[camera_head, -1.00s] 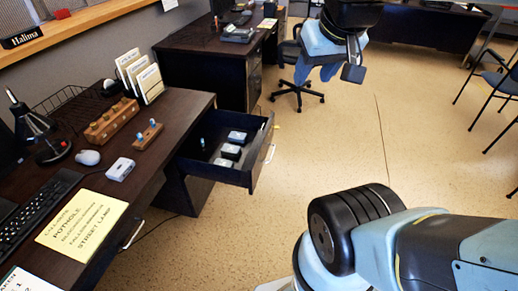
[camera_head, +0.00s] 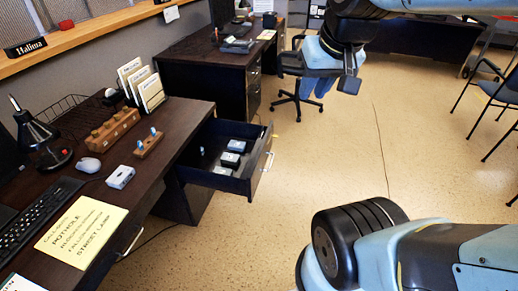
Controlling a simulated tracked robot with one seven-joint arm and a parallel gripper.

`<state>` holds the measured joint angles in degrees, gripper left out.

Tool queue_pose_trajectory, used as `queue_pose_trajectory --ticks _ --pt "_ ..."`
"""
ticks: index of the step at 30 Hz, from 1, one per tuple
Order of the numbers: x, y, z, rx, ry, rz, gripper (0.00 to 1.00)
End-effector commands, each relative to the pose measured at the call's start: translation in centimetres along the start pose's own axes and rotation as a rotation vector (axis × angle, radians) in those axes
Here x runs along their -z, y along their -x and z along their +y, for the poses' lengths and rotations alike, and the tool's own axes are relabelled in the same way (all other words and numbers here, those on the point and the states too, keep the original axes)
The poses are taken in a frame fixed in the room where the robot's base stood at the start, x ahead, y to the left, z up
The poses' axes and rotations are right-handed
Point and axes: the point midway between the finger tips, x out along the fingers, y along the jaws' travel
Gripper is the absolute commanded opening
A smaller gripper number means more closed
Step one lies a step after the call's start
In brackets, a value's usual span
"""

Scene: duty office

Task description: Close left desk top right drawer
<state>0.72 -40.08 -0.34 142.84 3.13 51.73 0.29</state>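The left desk (camera_head: 150,172) is dark wood and stands at the left. Its top right drawer (camera_head: 236,183) is pulled well out toward the right, with a metal handle (camera_head: 268,161) on its front. Several small dark boxes with pale tops (camera_head: 229,160) lie in the drawer. My gripper (camera_head: 338,80) is high in the picture, beyond and to the right of the drawer, apart from it. Its fingers point down and partly overlap, so I cannot tell whether it is open or shut.
On the desk are a keyboard (camera_head: 38,219), a mouse (camera_head: 88,165), a yellow sign (camera_head: 80,231), a lamp (camera_head: 40,140) and wooden stamp holders (camera_head: 112,130). A second desk (camera_head: 205,65) and an office chair (camera_head: 297,97) stand behind. The floor right of the drawer is clear.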

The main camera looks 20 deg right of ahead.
Motion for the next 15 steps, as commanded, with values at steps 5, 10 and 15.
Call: queue_pose_trajectory --ticks 5,10,15 --pt "1.2 -3.2 -0.6 0.08 -0.143 -0.116 0.07" --pt "2.3 -6.4 -1.2 0.155 -0.301 -0.22 0.0" --pt "3.5 -9.6 -1.4 0.221 -0.469 -0.317 0.0"
